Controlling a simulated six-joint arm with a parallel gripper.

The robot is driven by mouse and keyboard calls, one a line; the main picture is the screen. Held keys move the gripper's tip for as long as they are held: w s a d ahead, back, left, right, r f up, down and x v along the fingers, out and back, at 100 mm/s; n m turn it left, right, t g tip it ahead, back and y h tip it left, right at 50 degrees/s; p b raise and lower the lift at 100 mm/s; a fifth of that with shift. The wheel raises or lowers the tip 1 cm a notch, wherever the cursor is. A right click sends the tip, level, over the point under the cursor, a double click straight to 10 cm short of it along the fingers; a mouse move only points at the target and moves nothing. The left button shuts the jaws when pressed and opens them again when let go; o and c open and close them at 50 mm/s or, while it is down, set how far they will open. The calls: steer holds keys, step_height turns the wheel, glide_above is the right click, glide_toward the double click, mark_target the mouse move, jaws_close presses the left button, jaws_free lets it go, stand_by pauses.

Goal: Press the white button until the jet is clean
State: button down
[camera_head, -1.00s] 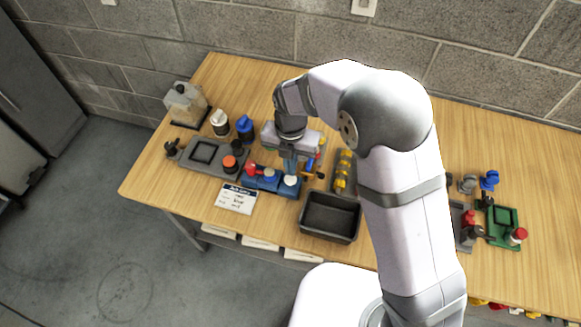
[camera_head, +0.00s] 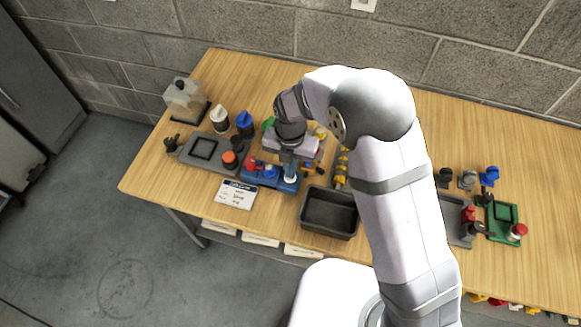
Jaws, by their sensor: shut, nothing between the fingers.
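A blue button box (camera_head: 281,186) stands left of the middle of the table. It has a red button (camera_head: 249,163) and a blue button (camera_head: 269,173) on its left part. My gripper (camera_head: 289,176) is shut and empty, pointing down over the right end of this box. The white button lies at that end and is now mostly hidden by my fingertips; I cannot tell whether it is pressed down. I cannot make out a jet in this view.
A black tray (camera_head: 329,231) stands right of the box, and a card (camera_head: 237,194) lies before it. A grey unit (camera_head: 185,151) with an orange button, two bottles and a clear container (camera_head: 186,101) stand left. A green unit (camera_head: 504,214) stands far right.

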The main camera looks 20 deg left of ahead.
steer(key=shift+s+d+f, duration=0.1)
steer(key=shift+s+f, duration=0.05)
steer(key=shift+f, duration=0.05)
step_height(320, 180, up, 5)
steer(key=p, duration=0.3)
steer(key=shift+f+p, duration=0.2)
steer(key=shift+p, duration=0.2)
steer(key=shift+w+r+b, duration=0.2)
steer(key=shift+r+b, duration=0.15)
steer(key=shift+b, duration=0.1)
step_height(320, 180, up, 9)
steer(key=b, duration=0.2)
steer(key=shift+a+b, duration=0.2)
steer(key=shift+b, duration=0.8)
steer(key=shift+s+r+b, duration=0.25)
steer(key=shift+r+b, duration=0.55)
steer(key=shift+b, duration=0.35)
